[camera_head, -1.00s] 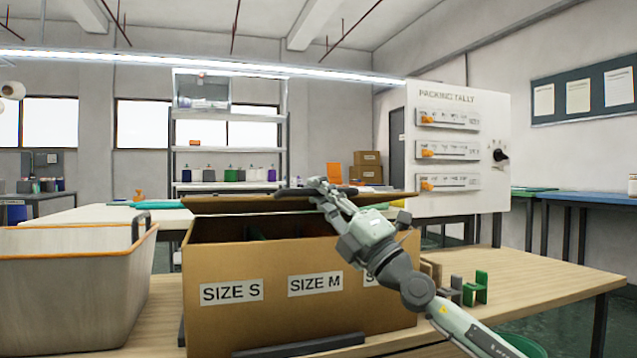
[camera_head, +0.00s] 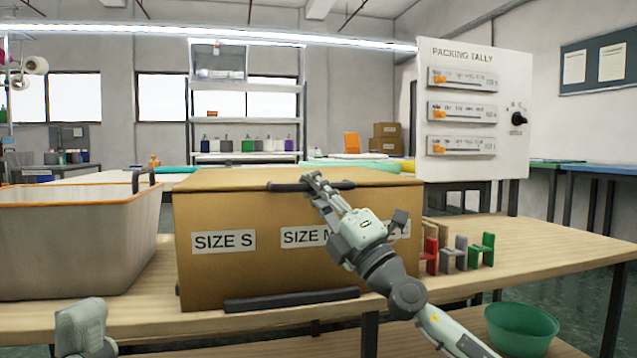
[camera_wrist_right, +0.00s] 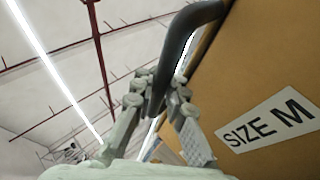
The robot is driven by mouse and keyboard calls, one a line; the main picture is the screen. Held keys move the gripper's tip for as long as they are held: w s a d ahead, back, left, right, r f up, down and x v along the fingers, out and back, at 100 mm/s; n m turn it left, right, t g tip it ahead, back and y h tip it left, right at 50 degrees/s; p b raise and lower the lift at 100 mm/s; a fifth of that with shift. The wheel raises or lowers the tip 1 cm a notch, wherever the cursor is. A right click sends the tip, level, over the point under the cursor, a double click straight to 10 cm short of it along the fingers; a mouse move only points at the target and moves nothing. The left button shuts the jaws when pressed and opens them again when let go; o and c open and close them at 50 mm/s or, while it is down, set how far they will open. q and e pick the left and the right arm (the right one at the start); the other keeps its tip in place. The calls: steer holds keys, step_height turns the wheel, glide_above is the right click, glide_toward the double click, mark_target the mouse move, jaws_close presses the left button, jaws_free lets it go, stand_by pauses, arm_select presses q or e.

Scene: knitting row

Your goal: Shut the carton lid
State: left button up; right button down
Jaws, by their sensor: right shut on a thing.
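The cardboard carton (camera_head: 270,275) stands on the wooden table, with SIZE labels on its front. Its lid (camera_head: 230,179) lies down flat over the top, and no gap shows at the front edge. A dark bar handle (camera_head: 285,187) runs along the lid's front edge. My right gripper (camera_head: 312,180) is shut on this handle. In the right wrist view the fingers (camera_wrist_right: 163,90) close around the dark handle (camera_wrist_right: 178,45), beside the carton front (camera_wrist_right: 255,85). A pale part of my left arm shows at the lower left of the head view; its gripper fingers are not seen.
A grey bin with an orange rim (camera_head: 70,240) stands left of the carton. Red, grey and green small holders (camera_head: 482,250) stand to its right. A green bowl (camera_head: 522,328) sits lower right. The table's right part (camera_head: 560,245) is clear. A packing tally board (camera_head: 475,110) stands behind.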

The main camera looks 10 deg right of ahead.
steer(key=shift+w+a+f, duration=0.15)
steer(key=shift+f, duration=0.55)
steer(key=c, duration=1.5)
jaws_free()
steer(key=shift+c, duration=0.2)
steer(key=shift+r, duration=0.1)
steer(key=v, duration=0.8)
